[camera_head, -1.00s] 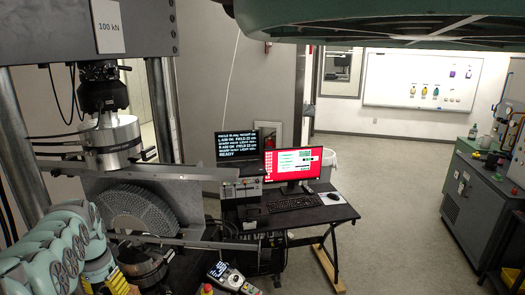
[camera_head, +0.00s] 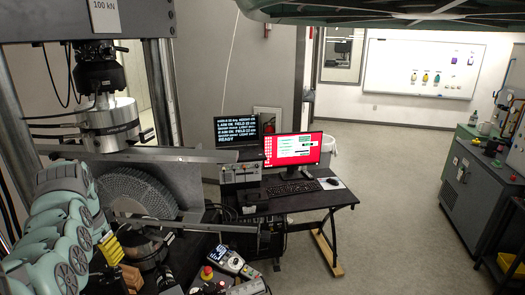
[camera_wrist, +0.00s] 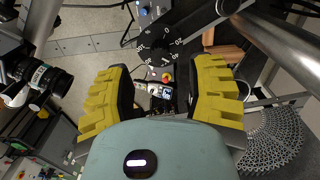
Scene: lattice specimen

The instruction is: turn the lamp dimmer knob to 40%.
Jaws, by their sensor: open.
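The wrist view shows a round black dial with white numbers (camera_wrist: 160,50) beyond my fingertips, which looks like the dimmer's scale. Its setting is too small to read. My gripper (camera_wrist: 160,88) is open, with one ribbed yellow finger on each side and nothing held. The dial appears ahead of the gap between the fingers, apart from them. In the head view my gripper (camera_head: 110,246) is at the lower left, beside the test machine. I cannot make out the knob or a lamp in the head view.
A handset with a lit screen (camera_head: 233,263) and a red button (camera_head: 207,273) lie at the bottom; the handset also shows between my fingers (camera_wrist: 160,91). A round lattice specimen (camera_head: 135,192) and steel columns stand close to my arm.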

